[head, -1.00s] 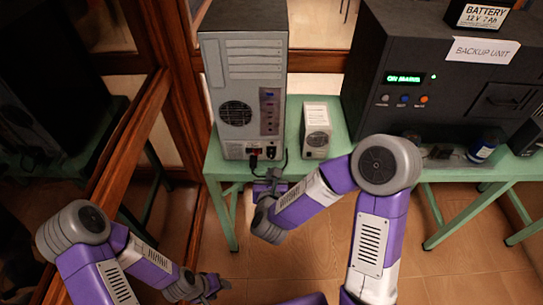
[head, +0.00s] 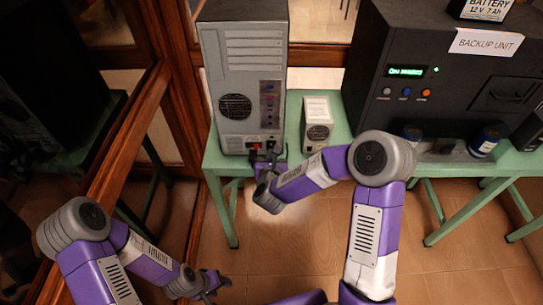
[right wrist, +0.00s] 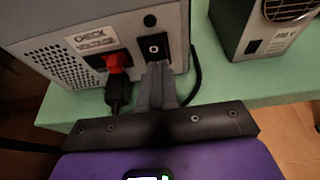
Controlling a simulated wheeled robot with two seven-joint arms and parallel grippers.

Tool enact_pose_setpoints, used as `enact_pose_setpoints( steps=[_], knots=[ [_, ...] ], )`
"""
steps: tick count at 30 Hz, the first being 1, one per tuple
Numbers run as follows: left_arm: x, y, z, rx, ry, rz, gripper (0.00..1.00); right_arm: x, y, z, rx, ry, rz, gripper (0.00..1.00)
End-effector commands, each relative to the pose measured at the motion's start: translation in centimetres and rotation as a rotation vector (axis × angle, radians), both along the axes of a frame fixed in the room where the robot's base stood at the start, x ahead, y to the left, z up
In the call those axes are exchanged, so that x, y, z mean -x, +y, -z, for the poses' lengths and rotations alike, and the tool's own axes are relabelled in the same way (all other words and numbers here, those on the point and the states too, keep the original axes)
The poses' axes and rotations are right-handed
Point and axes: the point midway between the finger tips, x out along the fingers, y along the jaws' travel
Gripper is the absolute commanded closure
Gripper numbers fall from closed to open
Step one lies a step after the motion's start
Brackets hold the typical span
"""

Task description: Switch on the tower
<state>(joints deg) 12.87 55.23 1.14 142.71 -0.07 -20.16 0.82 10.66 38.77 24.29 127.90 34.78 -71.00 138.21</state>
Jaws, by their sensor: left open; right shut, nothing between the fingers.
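The grey tower (head: 242,60) stands on the green table with its back panel towards me. In the right wrist view, a black rocker switch (right wrist: 154,47) sits low on the tower's panel, right of a red part (right wrist: 118,62) and a black plug (right wrist: 119,95). My right gripper (right wrist: 157,70) is shut and empty, its tips right at the lower edge of the switch. I cannot tell whether they touch it. In the head view my right gripper (head: 266,160) is at the tower's bottom edge. My left gripper (head: 214,283) is open, low and away from the table.
A small beige box (head: 317,122) stands right of the tower. A dark backup unit (head: 440,75) with a lit display fills the table's right side. A black cable (right wrist: 194,80) hangs close to my right fingers. A wooden-framed glass partition (head: 130,130) is on the left.

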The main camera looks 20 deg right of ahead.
Motion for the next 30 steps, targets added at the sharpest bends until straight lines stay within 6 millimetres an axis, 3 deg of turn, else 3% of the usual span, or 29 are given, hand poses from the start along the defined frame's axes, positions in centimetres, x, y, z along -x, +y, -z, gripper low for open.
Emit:
enact_pose_setpoints(
  steps=[2,30],
  knots=[
    [0.0,0.0,1.1,0.0,0.0,0.0,0.47,-0.3,-0.1,0.6,-0.001,-0.003,0.002,1.0],
    [0.0,0.0,0.3,0.0,0.0,0.0,0.47,-0.5,-0.2,-1.8,0.002,-0.014,0.004,1.0]
  ],
)
